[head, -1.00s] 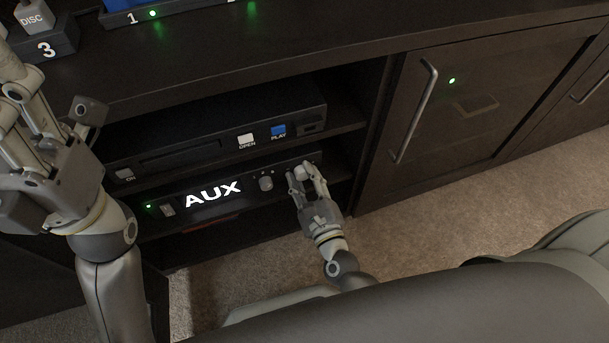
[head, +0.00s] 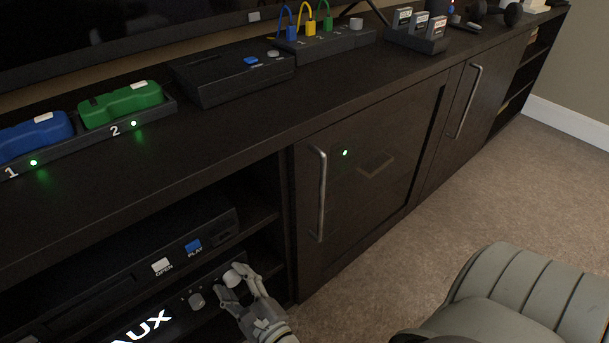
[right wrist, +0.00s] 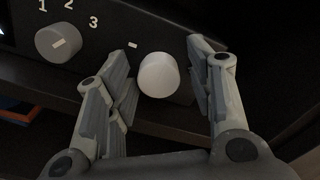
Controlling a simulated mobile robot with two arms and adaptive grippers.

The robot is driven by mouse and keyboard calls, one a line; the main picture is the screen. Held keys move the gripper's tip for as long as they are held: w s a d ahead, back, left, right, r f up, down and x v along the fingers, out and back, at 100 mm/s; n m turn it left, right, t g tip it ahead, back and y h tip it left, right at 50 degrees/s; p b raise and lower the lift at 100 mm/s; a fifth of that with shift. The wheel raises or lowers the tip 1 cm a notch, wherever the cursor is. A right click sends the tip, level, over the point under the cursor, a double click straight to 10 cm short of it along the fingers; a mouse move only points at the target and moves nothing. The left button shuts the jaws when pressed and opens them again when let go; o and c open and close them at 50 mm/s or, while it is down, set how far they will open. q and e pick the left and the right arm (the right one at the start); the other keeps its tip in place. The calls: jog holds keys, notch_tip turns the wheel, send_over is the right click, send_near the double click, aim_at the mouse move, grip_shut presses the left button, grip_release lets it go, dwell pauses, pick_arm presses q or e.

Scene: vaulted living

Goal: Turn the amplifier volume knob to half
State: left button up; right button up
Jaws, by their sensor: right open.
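The amplifier (head: 165,318) is the black unit on the lower shelf, with a lit AUX display (head: 142,326) cut off by the frame edge. In the right wrist view its pale round knob (right wrist: 158,75) stands between my right gripper's open fingers (right wrist: 160,85), with a gap on both sides. A small white mark shows above left of this knob. A grey selector knob (right wrist: 58,43) with 1, 2, 3 around it is to the left; it also shows in the head view (head: 196,300). My right gripper (head: 232,280) is at the amplifier's right end. My left gripper is out of view.
A disc player with OPEN (head: 161,266) and PLAY (head: 193,247) buttons sits on the shelf above. A closed cabinet door with a bar handle (head: 318,195) is to the right. Controllers, a black box and cables line the top.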

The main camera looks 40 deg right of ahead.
jog(key=shift+s+a+f, duration=0.15)
jog(key=shift+f, duration=0.2)
